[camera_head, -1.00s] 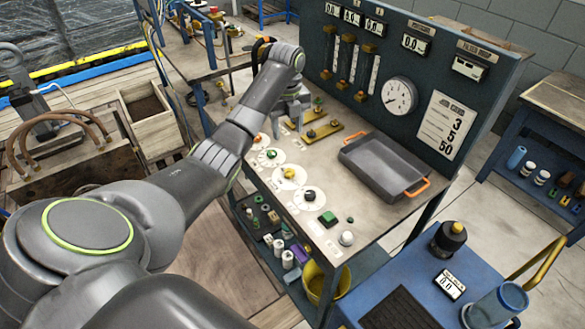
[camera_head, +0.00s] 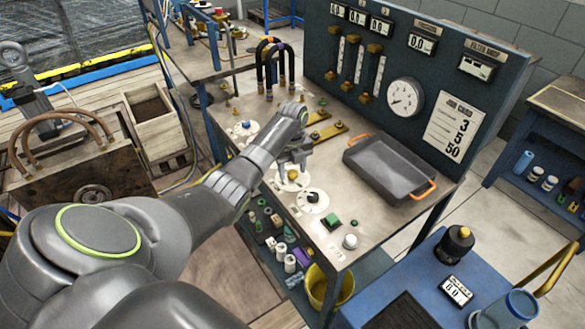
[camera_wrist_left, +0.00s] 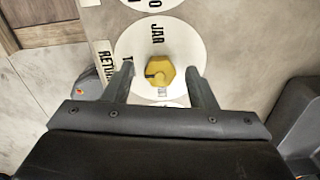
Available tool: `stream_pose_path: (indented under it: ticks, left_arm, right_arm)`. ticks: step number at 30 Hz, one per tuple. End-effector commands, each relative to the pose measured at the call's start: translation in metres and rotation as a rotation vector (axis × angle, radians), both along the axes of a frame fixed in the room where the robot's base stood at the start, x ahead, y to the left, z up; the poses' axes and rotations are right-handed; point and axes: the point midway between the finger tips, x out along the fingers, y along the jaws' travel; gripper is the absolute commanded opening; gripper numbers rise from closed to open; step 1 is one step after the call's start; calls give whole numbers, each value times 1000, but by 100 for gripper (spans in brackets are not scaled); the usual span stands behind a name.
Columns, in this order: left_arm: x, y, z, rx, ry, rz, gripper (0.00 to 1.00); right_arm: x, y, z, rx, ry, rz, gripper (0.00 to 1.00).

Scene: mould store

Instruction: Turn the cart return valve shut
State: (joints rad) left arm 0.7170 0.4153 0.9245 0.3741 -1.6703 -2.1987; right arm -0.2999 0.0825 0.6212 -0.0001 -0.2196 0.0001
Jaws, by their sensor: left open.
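A yellow faceted knob (camera_head: 292,175) sits on a white round dial plate on the bench top. In the left wrist view the knob (camera_wrist_left: 160,70) stands on its white plate (camera_wrist_left: 190,45), with "JAR" printed above it and a partly hidden "RETURN" label (camera_wrist_left: 107,62) at the left. My left gripper (camera_head: 290,167) is directly over this knob in the head view. In the wrist view its open fingers (camera_wrist_left: 160,75) stand on either side of the knob, with gaps on both sides. I cannot tell how deep they reach. My right gripper is not in view.
A black knob on a white plate (camera_head: 312,196) is nearer, and another plate (camera_head: 246,127) is farther back. A green block (camera_head: 332,221) and a white knob (camera_head: 350,241) are close by. A grey tray (camera_head: 390,168) lies right, below the gauge panel (camera_head: 455,100).

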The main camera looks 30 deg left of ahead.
Motion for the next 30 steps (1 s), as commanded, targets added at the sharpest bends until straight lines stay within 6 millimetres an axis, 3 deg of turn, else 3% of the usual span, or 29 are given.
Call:
stream_pose_path:
  ticks: [9,19,30]
  left_arm:
    - [0,0,-3,0,0,0,50]
    - [0,0,-2,0,0,0,7]
    - [0,0,0,0,-1,63,7]
  right_arm:
    - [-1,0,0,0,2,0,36]
    - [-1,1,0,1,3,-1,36]
    - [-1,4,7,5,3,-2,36]
